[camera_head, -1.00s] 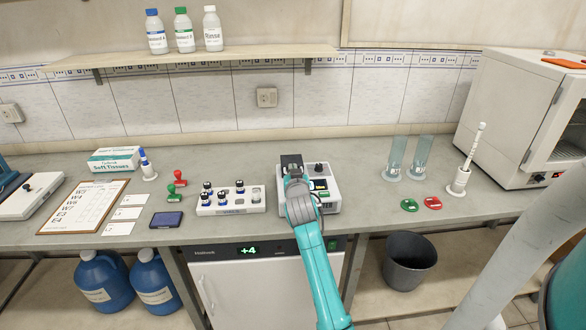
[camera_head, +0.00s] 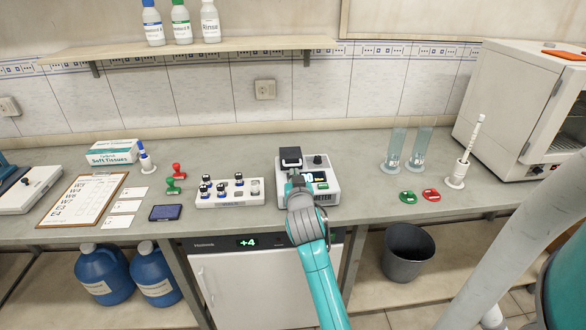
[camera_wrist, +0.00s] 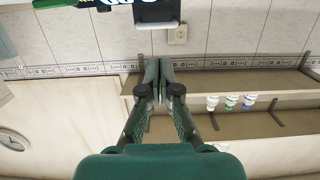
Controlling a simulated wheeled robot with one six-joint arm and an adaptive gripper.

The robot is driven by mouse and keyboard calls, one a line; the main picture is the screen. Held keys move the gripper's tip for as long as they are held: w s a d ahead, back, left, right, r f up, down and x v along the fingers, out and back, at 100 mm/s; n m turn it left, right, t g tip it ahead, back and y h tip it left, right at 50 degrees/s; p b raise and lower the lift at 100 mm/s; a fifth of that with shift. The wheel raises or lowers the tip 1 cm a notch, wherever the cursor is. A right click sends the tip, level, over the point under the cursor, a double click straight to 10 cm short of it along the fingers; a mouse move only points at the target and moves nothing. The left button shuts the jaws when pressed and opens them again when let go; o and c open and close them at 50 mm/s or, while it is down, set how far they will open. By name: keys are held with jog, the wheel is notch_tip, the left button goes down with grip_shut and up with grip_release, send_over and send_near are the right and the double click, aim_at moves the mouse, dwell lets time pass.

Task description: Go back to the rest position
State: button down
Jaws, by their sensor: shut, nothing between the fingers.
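My gripper (camera_wrist: 158,68) points forward in the wrist view with its two green fingers together and nothing between them. In the head view my gripper (camera_head: 294,181) is at the front of the white meter box (camera_head: 328,192), partly covering it. The meter has a black block (camera_head: 291,157) on its top left, a dark knob and a small lit display. In the wrist view, which is upside down, part of the meter (camera_wrist: 156,14) shows at the top edge, apart from my fingertips.
A white vial rack (camera_head: 230,198) stands left of the meter. Right of it are two glass cylinders (camera_head: 392,155), red and green pieces, and a white stand (camera_head: 456,182). A shelf (camera_head: 200,48) with bottles is on the wall. A grey bin (camera_head: 407,252) is below the bench.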

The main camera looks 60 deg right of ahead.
jog(key=v, duration=0.3)
jog(key=shift+s+a, duration=0.15)
